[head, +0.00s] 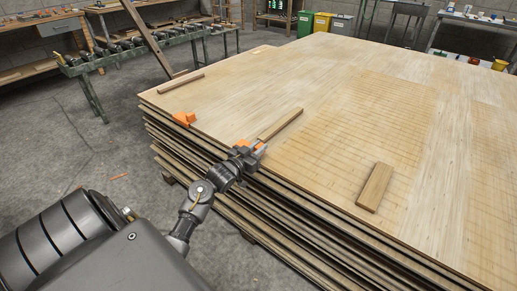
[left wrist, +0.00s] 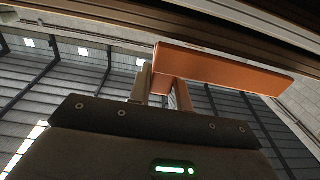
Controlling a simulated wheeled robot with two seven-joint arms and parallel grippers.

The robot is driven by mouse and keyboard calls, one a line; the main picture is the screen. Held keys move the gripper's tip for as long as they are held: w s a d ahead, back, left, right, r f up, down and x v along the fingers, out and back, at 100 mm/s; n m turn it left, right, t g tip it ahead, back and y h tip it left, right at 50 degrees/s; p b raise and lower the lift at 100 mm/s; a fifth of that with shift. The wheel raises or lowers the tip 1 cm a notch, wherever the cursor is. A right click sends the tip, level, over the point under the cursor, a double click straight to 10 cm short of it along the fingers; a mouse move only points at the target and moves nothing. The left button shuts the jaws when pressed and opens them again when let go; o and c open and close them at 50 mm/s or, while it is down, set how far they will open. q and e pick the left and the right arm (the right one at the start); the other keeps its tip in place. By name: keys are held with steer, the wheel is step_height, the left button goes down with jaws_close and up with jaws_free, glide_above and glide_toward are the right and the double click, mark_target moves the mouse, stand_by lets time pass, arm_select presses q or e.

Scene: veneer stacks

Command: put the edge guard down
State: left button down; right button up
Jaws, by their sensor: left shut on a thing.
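My left gripper (head: 256,150) is at the near left edge of the veneer stack (head: 300,85). It is shut on an orange edge guard (left wrist: 222,69). In the left wrist view the guard is a long, flat orange piece across the fingers (left wrist: 165,92), with the dark edge of the stack close by. In the head view only small orange bits of the guard show around the gripper. I cannot tell whether the guard touches the stack. Another orange guard (head: 184,118) sits on the stack's edge farther left. My right gripper is not in view.
Wooden strips lie on the top sheet: one (head: 281,124) close beyond the gripper, one (head: 375,187) at the right, one (head: 180,84) at the far left. The rest of the top is mostly clear. A roller conveyor (head: 150,48) and coloured bins (head: 322,22) stand behind.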

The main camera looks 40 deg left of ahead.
arm_select(q)
steer(key=c, duration=1.3)
jaws_free()
steer(key=shift+f, duration=0.1)
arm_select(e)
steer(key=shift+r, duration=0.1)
arm_select(q)
steer(key=s+p, duration=0.1)
steer(key=s, duration=1)
steer(key=s+d+f+g, duration=0.4)
steer(key=d+f, duration=0.1)
steer(key=f, duration=0.3)
steer(key=s+d+f+g, duration=0.4)
steer(key=d+f, duration=0.2)
steer(key=f, duration=0.3)
steer(key=s+d+f+m+g, duration=0.1)
steer(key=s+d+f+g, duration=0.2)
steer(key=s, duration=0.4)
steer(key=s+d+f+m+g, duration=0.1)
steer(key=s+d+f+g, duration=0.3)
steer(key=s+d, duration=0.3)
steer(key=shift+s+d+f+h, duration=0.3)
steer(key=shift+s+d+f, duration=0.1)
steer(key=shift+f, duration=0.15)
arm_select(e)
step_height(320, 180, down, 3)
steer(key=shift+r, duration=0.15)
